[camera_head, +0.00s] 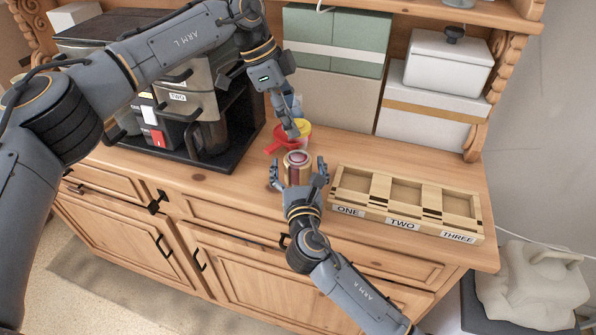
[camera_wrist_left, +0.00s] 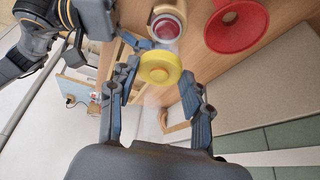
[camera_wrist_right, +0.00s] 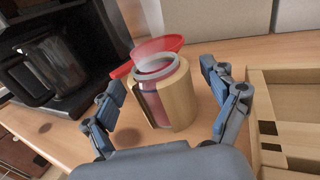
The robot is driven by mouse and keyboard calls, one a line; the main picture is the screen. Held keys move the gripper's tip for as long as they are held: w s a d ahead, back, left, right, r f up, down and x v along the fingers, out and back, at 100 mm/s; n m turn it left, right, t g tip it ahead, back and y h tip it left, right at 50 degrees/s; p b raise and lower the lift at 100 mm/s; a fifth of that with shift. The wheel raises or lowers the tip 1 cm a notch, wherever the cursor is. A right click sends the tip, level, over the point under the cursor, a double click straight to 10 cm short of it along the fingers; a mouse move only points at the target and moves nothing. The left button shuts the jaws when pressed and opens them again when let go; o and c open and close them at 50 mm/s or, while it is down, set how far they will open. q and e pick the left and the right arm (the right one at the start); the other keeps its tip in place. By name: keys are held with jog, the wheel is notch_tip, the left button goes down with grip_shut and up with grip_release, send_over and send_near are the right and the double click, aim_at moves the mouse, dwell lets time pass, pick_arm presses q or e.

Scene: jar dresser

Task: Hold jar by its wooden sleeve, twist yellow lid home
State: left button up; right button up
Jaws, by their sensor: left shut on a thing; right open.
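The jar (camera_head: 297,157) stands open and upright on the dresser top, with reddish contents. Its wooden sleeve (camera_wrist_right: 178,97) wraps around it, with a gap showing the glass. My right gripper (camera_head: 298,170) is open, with one finger on each side of the sleeve; the right wrist view shows space between fingers and sleeve. My left gripper (camera_wrist_left: 163,80) is shut on the yellow lid (camera_wrist_left: 159,68). In the head view, the yellow lid (camera_head: 303,126) is behind the jar, partly hidden by the left fingers. The lid is apart from the jar.
A wooden tray (camera_head: 404,224) with slots labelled ONE, TWO, THREE lies to the right. A black coffee machine (camera_head: 240,140) stands left. Boxes (camera_head: 335,100) line the back.

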jog(key=c, duration=1.8)
pick_arm(q)
jog(key=shift+f, duration=2.45)
jog(key=shift+f, duration=0.1)
jog(key=shift+f, duration=0.8)
jog(key=shift+f, duration=0.6)
pick_arm(e)
grip_shut()
